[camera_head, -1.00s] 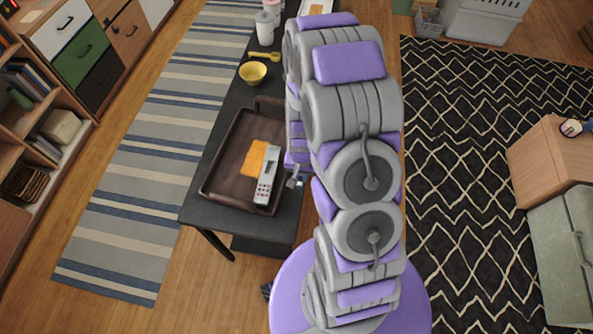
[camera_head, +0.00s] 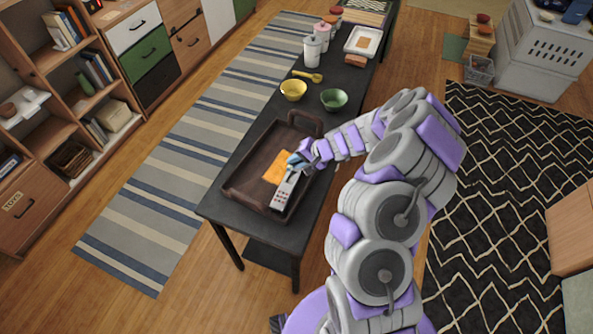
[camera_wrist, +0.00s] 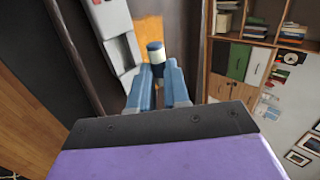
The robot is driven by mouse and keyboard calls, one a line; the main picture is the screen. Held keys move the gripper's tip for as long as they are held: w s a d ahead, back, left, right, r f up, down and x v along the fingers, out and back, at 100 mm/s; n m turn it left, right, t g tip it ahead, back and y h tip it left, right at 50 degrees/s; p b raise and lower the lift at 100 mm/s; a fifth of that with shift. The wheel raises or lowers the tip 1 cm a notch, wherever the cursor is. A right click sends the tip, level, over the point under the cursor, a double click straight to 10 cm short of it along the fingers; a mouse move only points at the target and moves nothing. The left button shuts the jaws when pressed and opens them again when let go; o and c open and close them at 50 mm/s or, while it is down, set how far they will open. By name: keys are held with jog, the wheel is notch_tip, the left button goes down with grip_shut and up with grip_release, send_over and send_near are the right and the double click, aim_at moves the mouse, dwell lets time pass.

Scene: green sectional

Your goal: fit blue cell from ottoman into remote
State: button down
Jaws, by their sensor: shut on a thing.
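The remote (camera_head: 283,194) is light grey with small buttons and lies in a brown tray on the dark table. In the wrist view the remote (camera_wrist: 109,30) is at upper left, with a darker recess along its side. My gripper (camera_head: 297,160) is over the remote's far end. In the wrist view my gripper's blue fingers (camera_wrist: 157,75) are shut on the blue cell (camera_wrist: 156,53), which has a blue top, a pale band and a dark lower part. The cell is right of the remote in that view, apart from it. I cannot make out the ottoman.
The tray (camera_head: 240,186) has raised walls and a handle, with an orange cloth (camera_head: 275,167) inside. A yellow bowl (camera_head: 293,90), a green bowl (camera_head: 334,99) and canisters (camera_head: 311,52) stand farther along the table (camera_head: 216,203). The striped rug (camera_head: 150,215) at left is clear.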

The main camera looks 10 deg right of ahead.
jog(key=shift+d, duration=0.2)
jog(key=shift+a, duration=0.1)
jog(key=shift+a, duration=0.2)
jog(key=shift+d+f+b, duration=0.1)
jog(key=shift+d+b, duration=0.05)
jog(key=shift+b, duration=0.3)
jog(key=shift+d+f+b, duration=0.1)
jog(key=shift+f+b, duration=0.25)
jog(key=shift+f, duration=0.1)
jog(key=shift+f+b, duration=2.05)
jog(key=shift+f, duration=0.3)
jog(key=c, duration=1)
grip_release()
